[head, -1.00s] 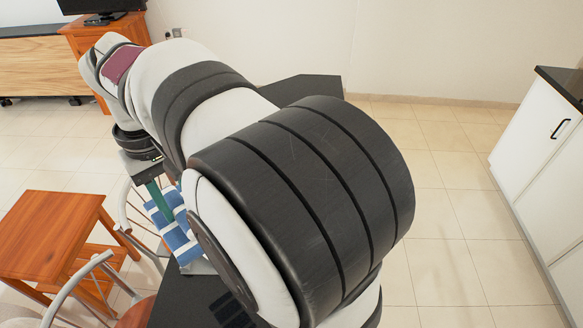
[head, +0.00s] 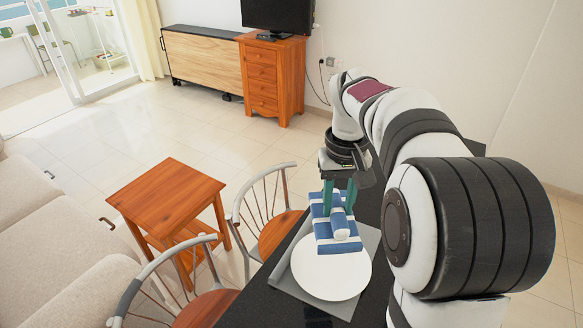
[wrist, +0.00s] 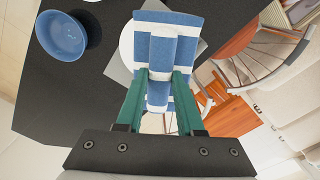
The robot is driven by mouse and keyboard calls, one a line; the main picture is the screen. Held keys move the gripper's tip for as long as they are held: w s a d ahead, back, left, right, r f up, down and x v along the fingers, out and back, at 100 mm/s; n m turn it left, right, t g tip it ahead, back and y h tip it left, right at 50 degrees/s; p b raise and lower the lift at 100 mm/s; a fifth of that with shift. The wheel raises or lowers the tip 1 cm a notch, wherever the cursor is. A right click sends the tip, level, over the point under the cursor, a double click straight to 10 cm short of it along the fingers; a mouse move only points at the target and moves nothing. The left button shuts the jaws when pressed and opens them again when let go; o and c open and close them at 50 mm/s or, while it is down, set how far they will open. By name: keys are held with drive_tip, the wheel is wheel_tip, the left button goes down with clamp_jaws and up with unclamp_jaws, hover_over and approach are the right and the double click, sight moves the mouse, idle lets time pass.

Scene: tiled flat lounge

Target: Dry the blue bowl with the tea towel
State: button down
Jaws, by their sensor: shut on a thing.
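My gripper (head: 338,196) has green fingers and is shut on the blue and white striped tea towel (head: 338,243). In the wrist view the gripper (wrist: 160,85) pinches a raised fold of the towel (wrist: 185,22) between its fingertips. In the head view, part of the towel lies over the edge of a white round plate (head: 330,278). The blue bowl (wrist: 62,36) stands apart from the towel on the dark table, at the upper left of the wrist view. The bowl looks empty from above. In the head view the bowl does not show.
The plate lies on a grey mat (head: 367,243) on the black table (head: 255,303). Two chairs (head: 278,232) stand at the table's left side. A small wooden side table (head: 168,193) is on the floor beyond. Bare tabletop (wrist: 55,98) lies around the bowl.

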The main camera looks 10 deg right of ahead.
drive_tip(key=s+d+f+m, duration=0.1)
drive_tip(key=d+f, duration=0.2)
drive_tip(key=d, duration=0.6)
drive_tip(key=d+f+m, duration=0.2)
drive_tip(key=d+f, duration=0.1)
drive_tip(key=d, duration=0.5)
drive_tip(key=s+d+f+m, duration=0.1)
drive_tip(key=d+f, duration=0.3)
drive_tip(key=d, duration=0.5)
wheel_tip(320, 180, down, 6)
drive_tip(key=shift+w+a+h, duration=0.25)
drive_tip(key=shift+a+h, duration=0.05)
